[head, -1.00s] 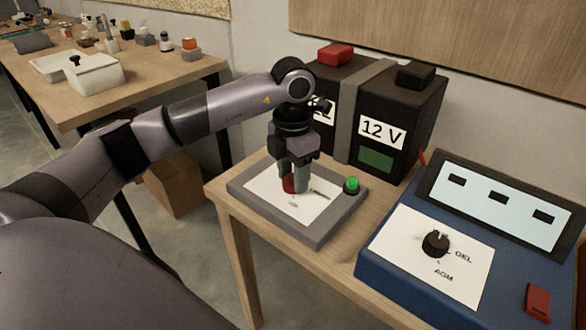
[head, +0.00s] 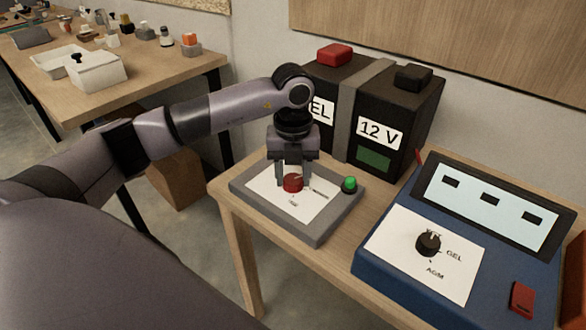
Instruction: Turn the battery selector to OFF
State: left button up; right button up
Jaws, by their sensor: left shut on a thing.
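The battery selector is a red knob (head: 293,184) on a white plate set in a grey panel (head: 322,234) on the small wooden table. My left gripper (head: 294,178) points straight down over it. Its two fingers stand on either side of the knob and are shut on it. The knob's red front shows between the fingers. A dark line and small print show on the plate around it, too small to read. A green lamp (head: 349,185) sits at the panel's right corner. My right gripper is out of view.
A black battery (head: 405,105) marked "12 V" stands close behind the panel. A blue charger (head: 380,268) with a black dial (head: 428,244) stands to the right. A workbench (head: 150,82) with several small items is at the back left.

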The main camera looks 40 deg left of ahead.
aim_at(293, 179)
pick_arm(q)
jog(key=n+p, duration=0.1)
jog(key=n, duration=0.4)
jog(key=shift+r+p, duration=0.1)
jog(key=shift+p, duration=0.2)
jog(key=shift+n, duration=0.3)
jog(key=o, duration=1.1)
jog(key=shift+c, duration=0.2)
jog(key=shift+r, duration=3.55)
